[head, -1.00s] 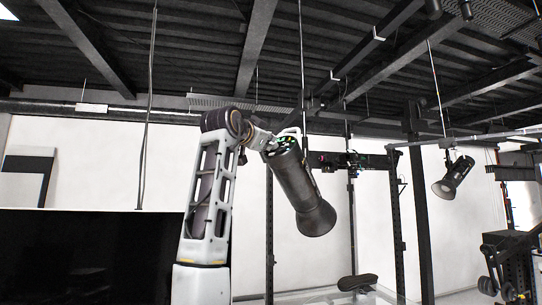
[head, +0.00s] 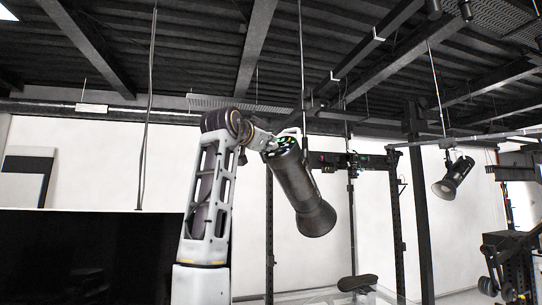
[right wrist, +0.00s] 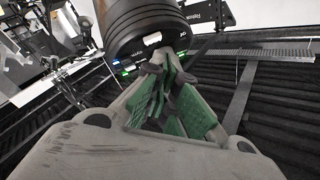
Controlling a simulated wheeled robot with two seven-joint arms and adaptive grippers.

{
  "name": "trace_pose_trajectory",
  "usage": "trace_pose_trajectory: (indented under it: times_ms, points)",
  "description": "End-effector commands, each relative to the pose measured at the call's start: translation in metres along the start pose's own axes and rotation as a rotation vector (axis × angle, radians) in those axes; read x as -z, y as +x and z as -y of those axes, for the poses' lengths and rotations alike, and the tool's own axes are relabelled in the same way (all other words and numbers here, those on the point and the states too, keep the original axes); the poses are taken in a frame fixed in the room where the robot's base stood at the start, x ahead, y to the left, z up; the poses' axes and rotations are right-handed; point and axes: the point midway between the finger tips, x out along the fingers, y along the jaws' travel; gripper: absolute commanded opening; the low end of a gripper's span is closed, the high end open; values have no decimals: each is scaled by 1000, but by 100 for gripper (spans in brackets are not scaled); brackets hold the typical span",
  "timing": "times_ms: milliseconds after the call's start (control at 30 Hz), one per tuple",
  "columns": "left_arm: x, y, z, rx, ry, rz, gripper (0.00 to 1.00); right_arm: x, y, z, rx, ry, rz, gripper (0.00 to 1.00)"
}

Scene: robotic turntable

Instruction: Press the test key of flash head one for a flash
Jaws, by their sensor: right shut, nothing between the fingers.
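A black cylindrical flash head (head: 303,190) hangs in the middle of the head view, its wide reflector end tilted down to the right. Its upper rear end carries a control panel (head: 283,146) with small lit green and pale keys. My right gripper (head: 275,140) is at this panel, partly hidden against it. In the right wrist view, the gripper's fingers (right wrist: 168,58) with green pads are shut and empty. Their tips are at the rim of the flash head's panel end (right wrist: 145,32); I cannot tell whether they touch a key. My left gripper is not in view.
A second flash head (head: 453,178) hangs farther right. Dark upright posts (head: 395,220) and a crossbar stand behind the near flash head. A large black panel (head: 80,257) fills the lower left. Ceiling beams run overhead.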

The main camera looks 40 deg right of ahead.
Motion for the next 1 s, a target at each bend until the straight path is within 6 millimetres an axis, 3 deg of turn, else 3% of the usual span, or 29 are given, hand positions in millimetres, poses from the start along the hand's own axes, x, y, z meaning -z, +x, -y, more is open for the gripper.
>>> trace_pose_trajectory:
  times_ms: [1000]
  points:
    - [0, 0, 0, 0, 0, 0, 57, -4, 6, -5, 0, 0, 0, 0]
